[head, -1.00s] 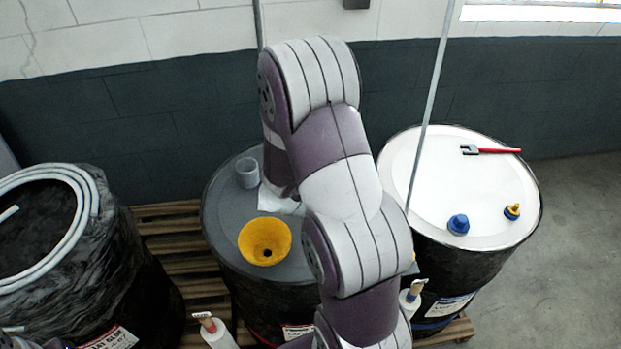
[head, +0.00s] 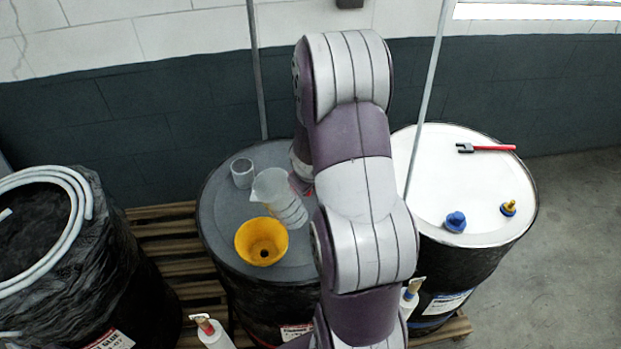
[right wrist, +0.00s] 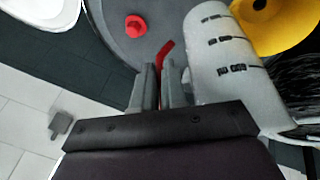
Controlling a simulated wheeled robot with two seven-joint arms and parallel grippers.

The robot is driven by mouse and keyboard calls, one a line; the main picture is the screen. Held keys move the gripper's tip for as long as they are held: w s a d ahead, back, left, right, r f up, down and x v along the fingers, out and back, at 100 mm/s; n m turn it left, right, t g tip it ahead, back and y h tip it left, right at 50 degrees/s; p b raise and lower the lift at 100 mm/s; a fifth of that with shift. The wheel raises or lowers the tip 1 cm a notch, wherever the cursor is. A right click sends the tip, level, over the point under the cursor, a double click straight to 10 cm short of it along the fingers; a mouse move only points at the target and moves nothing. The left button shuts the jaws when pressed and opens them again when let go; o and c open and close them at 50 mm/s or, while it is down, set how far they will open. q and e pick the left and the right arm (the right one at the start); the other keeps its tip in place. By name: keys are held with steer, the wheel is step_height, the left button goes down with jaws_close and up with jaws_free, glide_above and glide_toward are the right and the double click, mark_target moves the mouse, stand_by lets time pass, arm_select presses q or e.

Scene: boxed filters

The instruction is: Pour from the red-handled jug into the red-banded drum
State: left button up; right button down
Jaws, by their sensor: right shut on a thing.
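The red-handled jug (head: 272,191) is translucent with dark level marks. In the head view it is just behind and right of the yellow funnel (head: 261,241), its wide top leaning left. My right gripper (right wrist: 166,75) is shut on its red handle (right wrist: 167,52); the jug's body (right wrist: 222,58) is beside the fingers. In the head view my arm hides that gripper. The funnel stands on the grey lid of the middle drum (head: 222,215), which shows a little red low on its side. I cannot tell how full the jug is. My left gripper is out of view.
A small clear cup (head: 242,174) stands on the grey lid, and a red cap (right wrist: 136,26) shows there in the wrist view. A white-topped drum (head: 445,185) at right holds a red tool and caps. A black-wrapped drum (head: 110,265) is at left.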

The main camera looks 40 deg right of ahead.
steer(key=shift+s+d, duration=0.1)
steer(key=shift+d, duration=0.05)
steer(key=shift+f, duration=0.1)
steer(key=y+b, duration=0.1)
steer(key=f+y+b, duration=0.1)
steer(key=b, duration=0.1)
steer(key=shift+a+f, duration=0.25)
steer(key=shift+f, duration=0.05)
steer(key=shift+a, duration=0.1)
step_height(320, 180, up, 3)
steer(key=shift+r+p, duration=0.1)
steer(key=shift+p, duration=1)
